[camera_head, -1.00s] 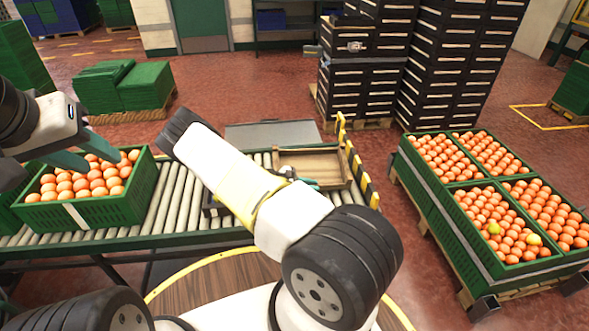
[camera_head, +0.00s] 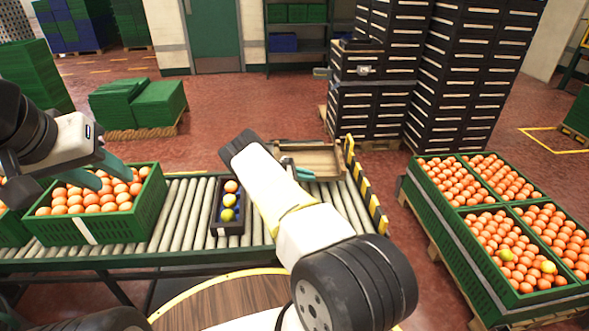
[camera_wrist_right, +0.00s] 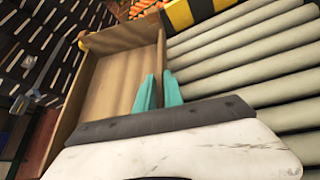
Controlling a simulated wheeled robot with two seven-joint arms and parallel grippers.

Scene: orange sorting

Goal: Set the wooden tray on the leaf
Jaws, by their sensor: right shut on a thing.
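The wooden tray (camera_head: 320,158) is a shallow, empty brown box at the far side of the roller conveyor, left of the yellow-black striped guard. My right gripper (camera_head: 294,170) is shut on its near wall. In the right wrist view, the fingers (camera_wrist_right: 158,92) straddle the wall of the tray (camera_wrist_right: 112,88), one inside and one outside. I cannot make out the grey leaf; my right arm and the tray cover that area, so contact between them cannot be told. My left gripper (camera_head: 92,172) is open and empty above the green crate of oranges (camera_head: 100,228).
A dark box (camera_head: 233,229) with a few orange and yellow-green fruits stands on the rollers (camera_head: 180,215). The striped guard (camera_head: 365,188) lines the conveyor's right end. Black crate stacks (camera_head: 370,105) stand behind. Green crates of oranges (camera_head: 465,250) are at the right.

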